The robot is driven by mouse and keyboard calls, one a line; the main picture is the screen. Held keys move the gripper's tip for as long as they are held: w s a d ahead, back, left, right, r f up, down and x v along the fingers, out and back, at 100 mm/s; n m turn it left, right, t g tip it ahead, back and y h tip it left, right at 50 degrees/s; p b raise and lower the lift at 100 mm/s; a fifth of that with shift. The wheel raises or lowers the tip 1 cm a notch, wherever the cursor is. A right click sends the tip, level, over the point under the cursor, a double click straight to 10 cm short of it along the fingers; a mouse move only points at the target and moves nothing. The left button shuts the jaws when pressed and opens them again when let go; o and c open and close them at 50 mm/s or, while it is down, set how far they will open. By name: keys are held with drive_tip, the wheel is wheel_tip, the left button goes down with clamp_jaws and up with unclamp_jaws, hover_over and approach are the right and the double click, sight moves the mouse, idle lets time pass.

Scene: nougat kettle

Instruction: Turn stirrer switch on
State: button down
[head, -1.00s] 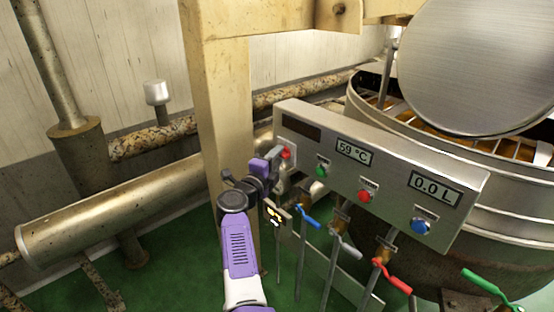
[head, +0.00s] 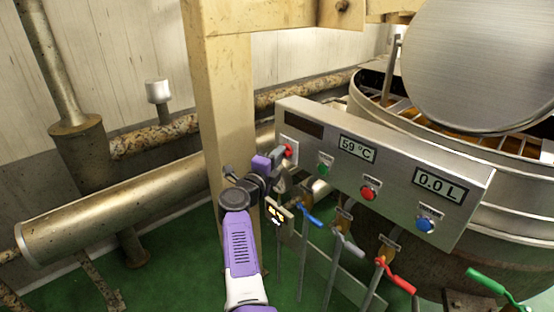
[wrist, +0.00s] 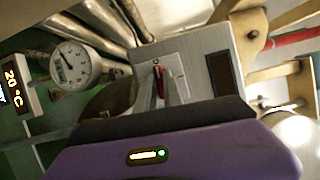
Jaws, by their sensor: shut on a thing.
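The stirrer switch is a red lever (wrist: 160,86) on a pale square plate (wrist: 177,75) in the wrist view. Marks are printed on the plate, one a round "0"-like sign above the lever. In the head view the red lever (head: 289,150) shows at the left end of the steel control panel (head: 325,140). My gripper (wrist: 168,95) is shut on the lever, with its fingers hiding the lever's lower part. In the head view my gripper (head: 280,160) reaches the panel's left end from below left.
The panel carries a green button (head: 325,170), a red button (head: 370,189), a blue button (head: 425,223) and displays reading 59 °C and 0.0 L. Valves with coloured handles stand below. A beige post (head: 225,110) rises close to my arm. The kettle (head: 500,190) stands behind.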

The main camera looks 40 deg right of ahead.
drive_tip(key=shift+w+a+f+m+g+h+b, duration=0.15)
drive_tip(key=shift+m+g+h+b, duration=0.85)
drive_tip(key=shift+m+b, duration=3.5)
drive_tip(key=shift+w+d+f+m+g+h+b, duration=0.1)
drive_tip(key=shift+m+g+h+b, duration=0.9)
drive_tip(key=shift+m+b, duration=3.5)
drive_tip(key=shift+w+a+f+m+g+h+b, duration=0.15)
drive_tip(key=shift+m+g+h+b, duration=1.25)
drive_tip(key=shift+b, duration=5.7)
drive_tip(key=shift+d+m+y, duration=0.1)
drive_tip(key=shift+m+y, duration=0.4)
drive_tip(key=shift+m, duration=0.1)
drive_tip(key=c, duration=1.5)
unclamp_jaws()
drive_tip(key=shift+o, duration=0.2)
drive_tip(key=shift+r, duration=0.1)
